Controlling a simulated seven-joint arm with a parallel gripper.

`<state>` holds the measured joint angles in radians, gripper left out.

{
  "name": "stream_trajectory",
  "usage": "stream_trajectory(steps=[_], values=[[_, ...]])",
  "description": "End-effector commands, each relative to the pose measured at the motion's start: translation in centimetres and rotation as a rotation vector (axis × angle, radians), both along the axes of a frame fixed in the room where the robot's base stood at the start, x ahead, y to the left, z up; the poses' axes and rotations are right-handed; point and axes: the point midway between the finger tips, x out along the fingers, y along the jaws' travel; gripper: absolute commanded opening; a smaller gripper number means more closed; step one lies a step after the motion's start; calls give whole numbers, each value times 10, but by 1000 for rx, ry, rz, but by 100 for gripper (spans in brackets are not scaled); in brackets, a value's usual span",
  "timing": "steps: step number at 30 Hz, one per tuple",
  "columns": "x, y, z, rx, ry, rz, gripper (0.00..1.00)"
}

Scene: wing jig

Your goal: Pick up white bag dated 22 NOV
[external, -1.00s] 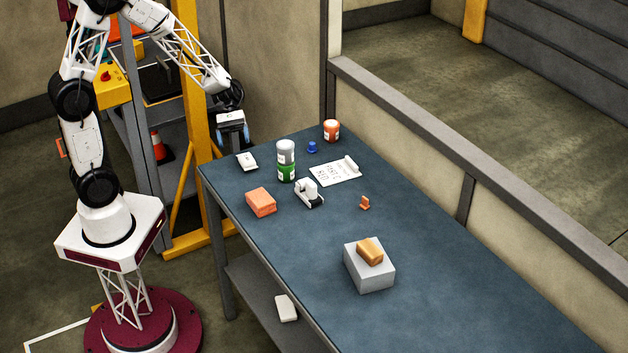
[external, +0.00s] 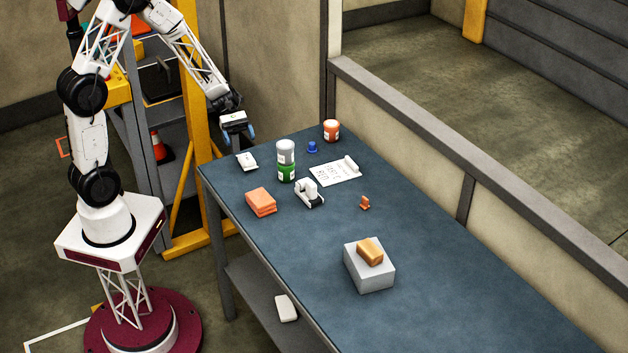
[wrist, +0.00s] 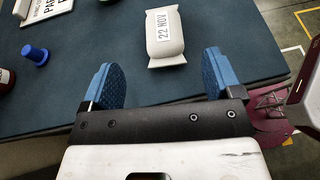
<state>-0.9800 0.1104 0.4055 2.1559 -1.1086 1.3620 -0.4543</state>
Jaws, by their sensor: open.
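The white bag (wrist: 166,41) with the "22 NOV" label lies on the blue table near its edge in the wrist view. It also shows at the table's far left corner in the external view (external: 247,161). My gripper (wrist: 160,82) is open and empty, with its two blue fingers apart. In the wrist view the bag lies beyond the fingertips and between their lines, not touched. In the external view my gripper (external: 238,136) hangs above and slightly left of the bag.
A grey box (external: 369,275) carries a tan block.

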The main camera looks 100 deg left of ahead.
Motion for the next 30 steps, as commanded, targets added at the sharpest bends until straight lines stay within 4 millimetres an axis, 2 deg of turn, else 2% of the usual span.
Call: stream_trajectory(steps=[9,23,30], values=[[12,-15,-8,1,0,-1,85],[13,-18,-9,0,0,-1,85],[21,-31,-14,0,0,-1,85]])
